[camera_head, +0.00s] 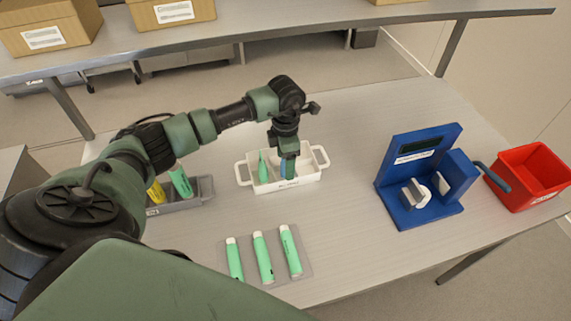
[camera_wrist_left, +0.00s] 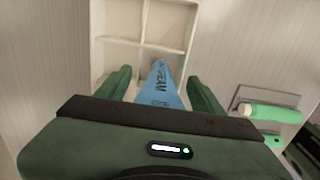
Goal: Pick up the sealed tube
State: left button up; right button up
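A blue tube (camera_head: 288,168) stands in the white two-handled tray (camera_head: 243,178). In the left wrist view the blue tube (camera_wrist_left: 160,90) has dark lettering and lies between the two green fingers of my left gripper (camera_wrist_left: 160,92). The fingers are apart, with a narrow gap on each side of the tube. In the head view my left gripper (camera_head: 288,146) points down over the tray and hides the tube's upper part. A green tube (camera_head: 263,169) stands in the tray to the left of the blue one. My right gripper is not in view.
Three green tubes with white caps lie on a grey mat (camera_head: 305,262) in front. A blue machine (camera_head: 410,205) and a red bin (camera_head: 525,180) are at right. The table between is clear.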

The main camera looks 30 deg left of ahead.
pick_arm(q)
jog(key=c, duration=1.4)
jog(key=shift+r, duration=0.15)
